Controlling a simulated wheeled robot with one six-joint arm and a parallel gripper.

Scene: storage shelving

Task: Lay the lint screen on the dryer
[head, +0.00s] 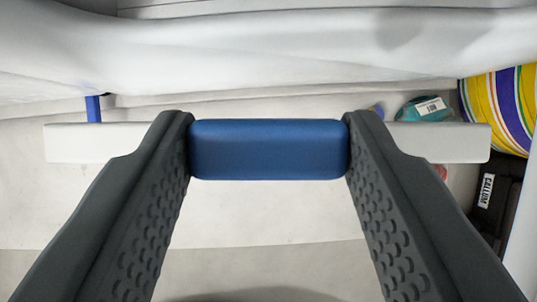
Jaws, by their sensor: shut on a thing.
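The lint screen shows as a thick blue block (268,150), rounded at its corners, with a flat white bar that sticks out to the left (85,143) and right (455,143) beyond my fingers. My gripper (268,150) is shut on the blue block, one dark ridged finger pressed to each end. The screen is held level across the view. Its underside and any part beyond the blue block are hidden. A large smooth white surface (250,55) runs across the top; I cannot tell whether it is the dryer.
At the right are a yellow, purple and white striped thing (500,95), a teal item with a white label (428,108) and a dark thing labelled CALLUM (492,195). A small blue upright piece (93,108) is at the left. The pale surface below (265,220) looks clear.

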